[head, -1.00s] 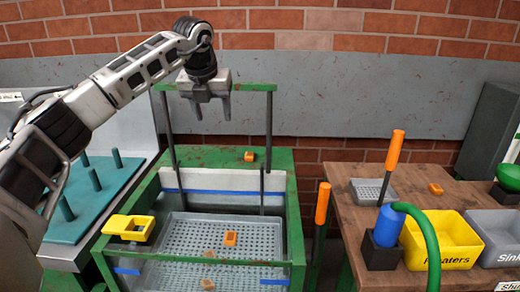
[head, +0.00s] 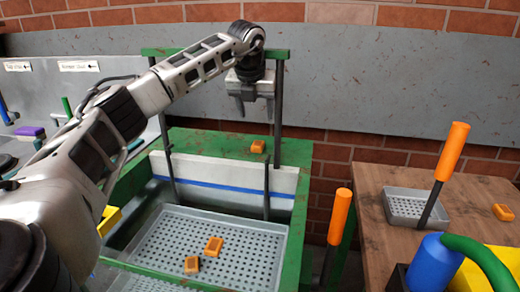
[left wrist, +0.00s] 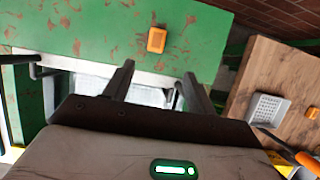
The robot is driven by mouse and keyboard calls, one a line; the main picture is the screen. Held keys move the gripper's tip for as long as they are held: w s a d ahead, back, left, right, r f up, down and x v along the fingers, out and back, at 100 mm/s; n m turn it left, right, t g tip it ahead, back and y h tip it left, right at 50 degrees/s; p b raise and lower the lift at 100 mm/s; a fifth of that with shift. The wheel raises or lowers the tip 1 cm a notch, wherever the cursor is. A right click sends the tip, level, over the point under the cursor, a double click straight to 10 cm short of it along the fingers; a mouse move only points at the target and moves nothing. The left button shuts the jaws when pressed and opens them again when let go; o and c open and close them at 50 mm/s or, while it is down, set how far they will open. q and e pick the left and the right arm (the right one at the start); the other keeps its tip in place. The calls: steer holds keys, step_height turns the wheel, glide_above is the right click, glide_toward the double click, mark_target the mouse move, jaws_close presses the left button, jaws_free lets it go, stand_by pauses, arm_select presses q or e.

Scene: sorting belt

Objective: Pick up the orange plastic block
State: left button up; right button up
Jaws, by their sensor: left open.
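An orange block (head: 258,147) lies on the green ledge at the back of the green frame; it also shows in the left wrist view (left wrist: 156,40), ahead of the fingers. My left gripper (head: 255,112) hangs above that ledge with its fingers apart and nothing between them. Its two dark fingers also show in the left wrist view (left wrist: 158,72). Two more orange-brown blocks lie in the grey perforated tray, one near its middle (head: 213,247) and one nearer the front (head: 191,265). Another orange block (head: 503,212) lies on the wooden table. My right gripper is out of view.
The green frame (head: 288,250) has upright posts and a top bar close around my left gripper. The wooden table (head: 385,232) at right holds a small grey tray (head: 407,210), an orange-handled tool (head: 450,155) and a blue bottle-like object (head: 432,262). A grey wall panel stands behind.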

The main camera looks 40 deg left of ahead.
arm_select(q)
glide_above(257, 144)
steer(key=s+d, duration=0.2)
step_height(257, 144, down, 6)
steer(key=shift+d+f, duration=0.1)
steer(key=shift+f, duration=0.15)
steer(key=shift+a+x, duration=0.15)
steer(key=shift+x, duration=1.2)
steer(key=shift+a+x, duration=0.2)
steer(key=shift+x, duration=1.15)
steer(key=shift+s, duration=0.2)
steer(key=c, duration=1.1)
